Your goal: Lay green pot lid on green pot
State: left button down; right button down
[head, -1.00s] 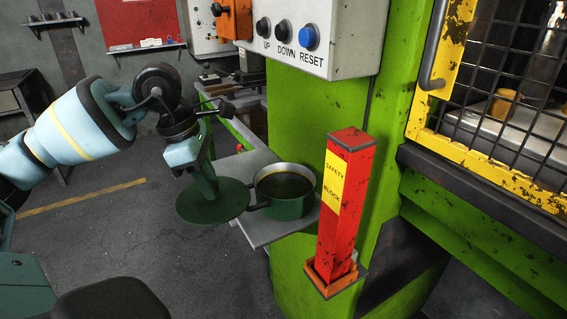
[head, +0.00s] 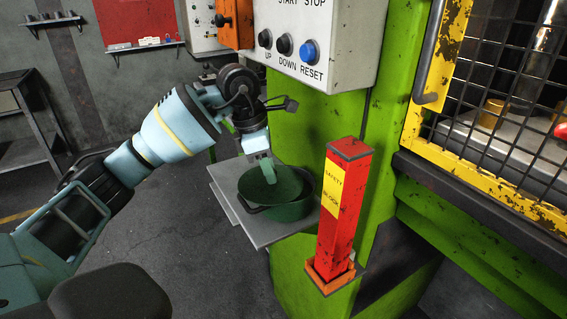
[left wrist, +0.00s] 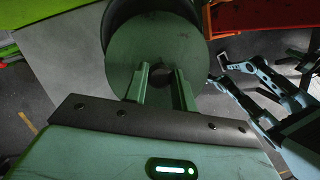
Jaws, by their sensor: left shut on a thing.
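The green pot (head: 288,212) stands upright on a grey shelf beside the green press column. My left gripper (head: 267,172) is shut on the green pot lid (head: 287,186), a flat green disc held over the pot's mouth. In the left wrist view the two fingers (left wrist: 165,88) reach to the middle of the lid (left wrist: 160,45). The dark pot rim (left wrist: 112,22) shows past the lid's upper left edge, so the two look slightly off centre. I cannot tell whether lid and rim touch. Teal and black arm parts at the wrist view's right may be my right arm; its jaws are unclear.
The red safety block (head: 342,205) stands close right of the pot. The button box (head: 318,45) hangs above and behind. The grey shelf (head: 222,190) has bare room left of the pot. A yellow-framed mesh guard (head: 500,120) is at right.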

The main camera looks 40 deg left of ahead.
aim_at(288, 177)
pick_arm(q)
jog(key=w, duration=0.1)
jog(key=w+d, duration=0.1)
jog(key=w, duration=0.1)
jog(key=shift+w+d+r, duration=0.1)
jog(key=shift+w+d, duration=0.1)
jog(key=shift+d, duration=0.1)
jog(key=shift+w+p, duration=0.15)
jog(key=shift+p, duration=0.15)
jog(key=shift+f, duration=0.35)
jog(key=shift+f, duration=0.25)
jog(key=c, duration=1.1)
grip_release()
jog(key=shift+c, duration=0.2)
